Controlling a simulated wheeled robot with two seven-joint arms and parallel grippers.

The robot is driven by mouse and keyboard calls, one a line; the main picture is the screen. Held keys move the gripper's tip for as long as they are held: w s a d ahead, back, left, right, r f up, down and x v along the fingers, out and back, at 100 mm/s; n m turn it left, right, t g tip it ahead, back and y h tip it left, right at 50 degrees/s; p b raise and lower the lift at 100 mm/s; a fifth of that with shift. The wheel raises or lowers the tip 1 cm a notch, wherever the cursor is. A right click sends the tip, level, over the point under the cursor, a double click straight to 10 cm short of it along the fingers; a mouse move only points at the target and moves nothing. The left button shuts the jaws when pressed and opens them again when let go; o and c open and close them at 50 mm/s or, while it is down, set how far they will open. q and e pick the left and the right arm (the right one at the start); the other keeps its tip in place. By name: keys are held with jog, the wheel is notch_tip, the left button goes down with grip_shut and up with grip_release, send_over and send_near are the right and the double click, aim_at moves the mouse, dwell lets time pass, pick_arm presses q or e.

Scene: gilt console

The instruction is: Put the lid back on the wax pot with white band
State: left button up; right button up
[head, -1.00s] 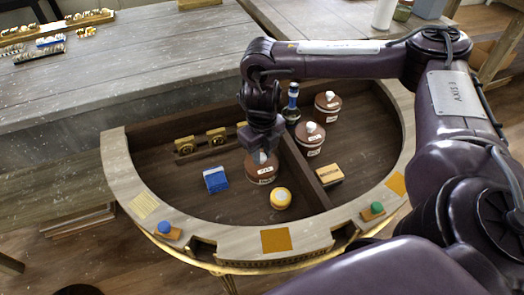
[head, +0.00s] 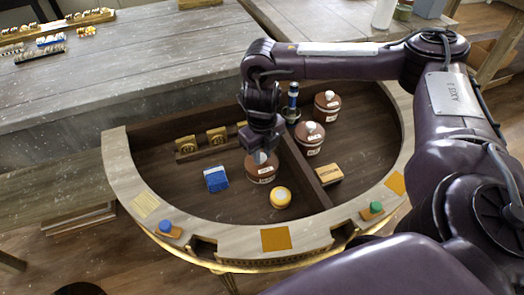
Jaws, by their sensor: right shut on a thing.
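A brown wax pot (head: 262,174) with a pale label stands left of the wooden divider. My right gripper (head: 261,152) points down over its top and is shut on a pale lid knob, mostly hidden by the fingers. I cannot tell whether that lid is seated on the pot or just above it. Two similar brown pots, one in the middle (head: 308,143) and one at the back (head: 326,111), stand right of the divider with white-knobbed lids on. At this size I cannot make out which pot has the white band. My left gripper is not in view.
A yellow round tin (head: 281,198) and a blue block (head: 216,179) lie close to the gripper. The low divider (head: 301,170) runs beside it. A yellow-brown box (head: 328,174) and a dark blue-topped bottle (head: 292,105) are right of it.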

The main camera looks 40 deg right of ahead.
jog(key=o, duration=1.5)
jog(key=shift+r, duration=0.15)
pick_arm(q)
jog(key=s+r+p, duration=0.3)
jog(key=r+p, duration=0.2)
jog(key=p, duration=0.1)
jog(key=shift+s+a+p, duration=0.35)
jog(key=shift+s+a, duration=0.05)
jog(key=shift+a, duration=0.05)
pick_arm(e)
jog(key=shift+r, duration=3.35)
grip_shut()
